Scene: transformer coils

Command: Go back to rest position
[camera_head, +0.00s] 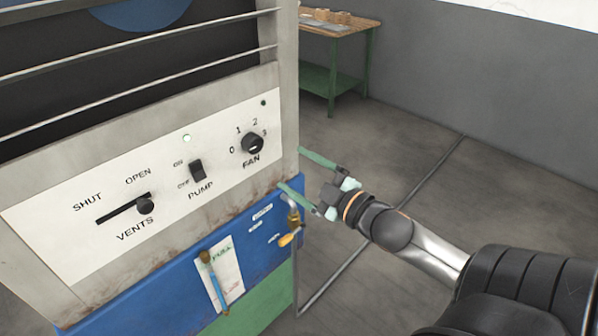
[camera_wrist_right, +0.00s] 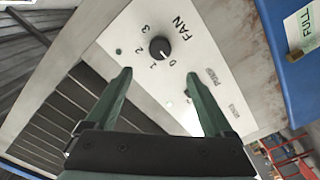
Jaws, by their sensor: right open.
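My right gripper (camera_head: 297,172) is open and empty beside the right edge of the control panel (camera_head: 225,190) in the head view. Its two green fingers also show spread apart in the right wrist view (camera_wrist_right: 165,100), with the panel beyond them. The black fan knob (camera_head: 252,143) is just left of the fingers in the head view, with a gap between; it also shows in the right wrist view (camera_wrist_right: 160,48). My left gripper is in neither view.
The panel also carries a vents slider (camera_head: 145,204) and a pump switch (camera_head: 197,171). A wooden-topped table (camera_head: 345,25) stands behind. Open floor (camera_head: 400,150) lies to the right.

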